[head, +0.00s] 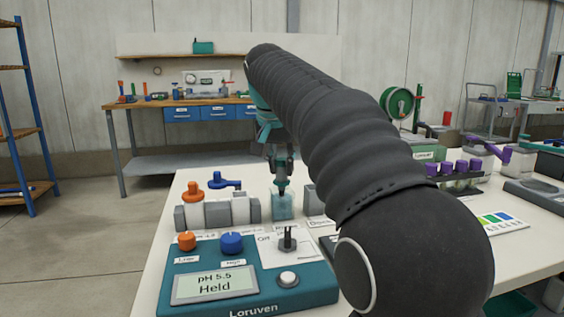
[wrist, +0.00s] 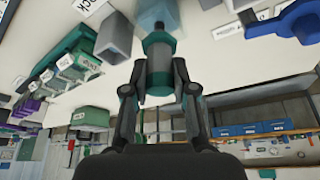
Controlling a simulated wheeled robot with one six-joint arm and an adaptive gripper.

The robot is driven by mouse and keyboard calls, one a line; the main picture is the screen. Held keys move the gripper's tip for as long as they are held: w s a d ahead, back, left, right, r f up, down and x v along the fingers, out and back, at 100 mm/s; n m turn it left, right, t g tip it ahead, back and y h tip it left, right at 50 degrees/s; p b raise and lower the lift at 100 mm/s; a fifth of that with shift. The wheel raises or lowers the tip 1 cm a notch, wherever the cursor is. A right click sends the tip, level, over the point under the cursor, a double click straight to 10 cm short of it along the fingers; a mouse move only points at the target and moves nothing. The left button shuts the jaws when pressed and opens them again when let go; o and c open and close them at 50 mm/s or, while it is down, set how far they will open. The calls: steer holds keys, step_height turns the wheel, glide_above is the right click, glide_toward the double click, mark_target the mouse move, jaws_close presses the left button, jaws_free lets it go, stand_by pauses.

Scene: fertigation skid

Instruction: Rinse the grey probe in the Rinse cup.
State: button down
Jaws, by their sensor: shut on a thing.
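My gripper (head: 281,160) is shut on the grey probe, which has a teal collar; the probe (wrist: 158,60) stands out between the two fingers in the wrist view. In the head view, the probe's lower end is at the mouth of a clear teal cup (head: 283,208), which seems to be the Rinse cup. The cup (wrist: 152,12) also shows, pale and cut off, at the top of the wrist view beyond the probe's tip. I cannot tell how far the tip is inside. The cup's label is mostly hidden.
A teal meter (head: 214,287) reading "pH 5.5 Held" stands in front, with an orange knob (head: 187,241) and a blue knob (head: 231,243). Purple-capped vials (head: 461,166) are farther right.

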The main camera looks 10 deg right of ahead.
steer(key=shift+f, duration=0.3)
steer(key=shift+r, duration=0.1)
step_height(320, 180, up, 3)
steer(key=p, duration=0.3)
steer(key=shift+r, duration=2.7)
